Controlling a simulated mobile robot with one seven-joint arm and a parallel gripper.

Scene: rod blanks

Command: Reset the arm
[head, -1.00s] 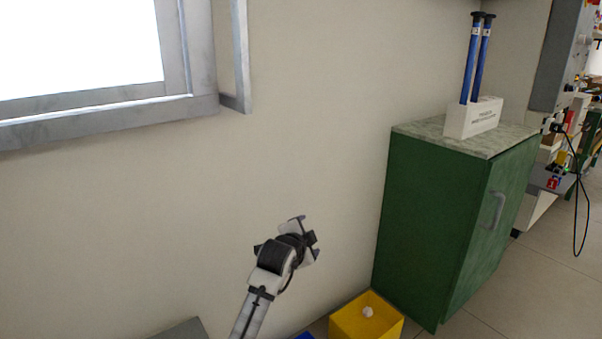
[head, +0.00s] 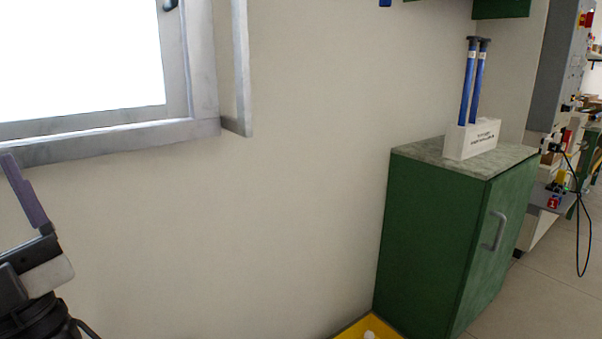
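My gripper (head: 25,195) is at the left edge of the head view, close to the camera, below the window frame. One long grey-purple finger shows, pointing up and to the left. The rest of the gripper is cut off by the picture edge, so I cannot tell how far apart the fingers are. I see nothing held at the visible finger. The gripper is far from the blue rods and the green cabinet.
Two blue rods (head: 467,85) with dark tops stand in a white labelled block (head: 482,143) on a green cabinet (head: 432,240). A yellow bin (head: 352,329) with a white item sits at its foot. A window (head: 110,135) is upper left. The wall between is clear.

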